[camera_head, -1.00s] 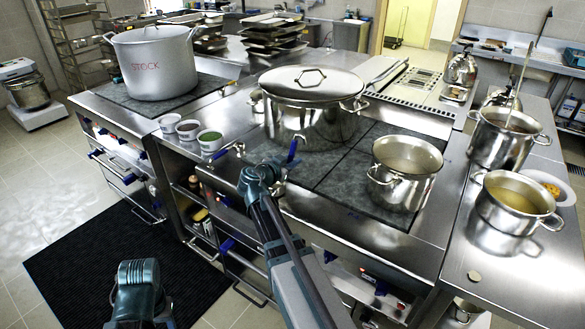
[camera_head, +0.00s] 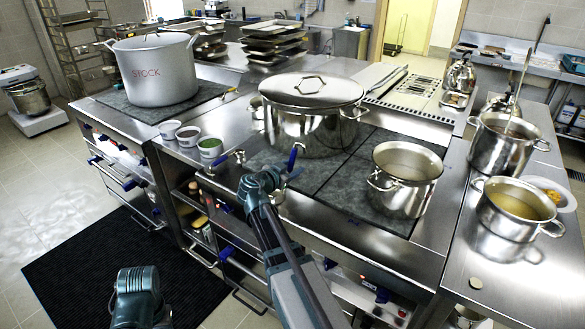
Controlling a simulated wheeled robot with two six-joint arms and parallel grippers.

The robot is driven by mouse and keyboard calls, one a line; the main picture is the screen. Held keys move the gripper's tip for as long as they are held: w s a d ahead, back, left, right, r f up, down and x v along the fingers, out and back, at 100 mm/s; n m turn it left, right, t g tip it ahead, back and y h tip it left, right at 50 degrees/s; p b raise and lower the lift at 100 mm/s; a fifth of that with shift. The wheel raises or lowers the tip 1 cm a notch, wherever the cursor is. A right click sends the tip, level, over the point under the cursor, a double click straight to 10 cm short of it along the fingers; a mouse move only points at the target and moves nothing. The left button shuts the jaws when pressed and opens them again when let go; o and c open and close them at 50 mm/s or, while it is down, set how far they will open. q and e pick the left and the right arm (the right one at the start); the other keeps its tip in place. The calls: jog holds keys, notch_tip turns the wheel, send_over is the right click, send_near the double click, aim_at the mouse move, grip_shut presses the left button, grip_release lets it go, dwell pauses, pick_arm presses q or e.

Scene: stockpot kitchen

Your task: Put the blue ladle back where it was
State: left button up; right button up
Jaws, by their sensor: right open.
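I cannot make out a blue ladle for certain. A long thin utensil handle (camera_head: 525,65) stands up, tilted, out of the tall steel pot (camera_head: 500,150) at the right; its colour looks pale and its lower end is hidden in the pot. My right gripper (camera_head: 265,160) is open at the front edge of the dark hob, before the large lidded pot (camera_head: 310,125). Its fingers are spread with blue parts showing, and I see nothing held between them. Of my left arm only a part shows at the bottom left; its gripper is out of view.
An open steel pot (camera_head: 404,190) stands on the hob's right part. Another pot (camera_head: 512,215) stands on the right counter. A big pot marked STOCK (camera_head: 155,75) and several small tubs (camera_head: 189,137) are at left. The hob (camera_head: 345,205) between gripper and right pot is clear.

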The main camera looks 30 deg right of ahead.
jog(key=p+v, duration=0.3)
jog(key=v, duration=0.9)
jog(key=shift+f, duration=0.15)
jog(key=s+a+f+n+g+y, duration=0.2)
jog(key=s+a+f+n+y, duration=0.2)
jog(key=a, duration=0.5)
jog(key=s+a+f+n+g+y, duration=0.2)
jog(key=s+a+f+n+y, duration=0.2)
jog(key=s+a+f+n, duration=0.2)
jog(key=s+a+f+n+g+y, duration=0.3)
jog(key=s+a+n, duration=0.5)
jog(key=a, duration=0.6)
notch_tip(320, 180, down, 3)
jog(key=shift+a+r+n+y, duration=0.1)
jog(key=shift+a+n+y, duration=0.05)
jog(key=shift+n+y, duration=0.4)
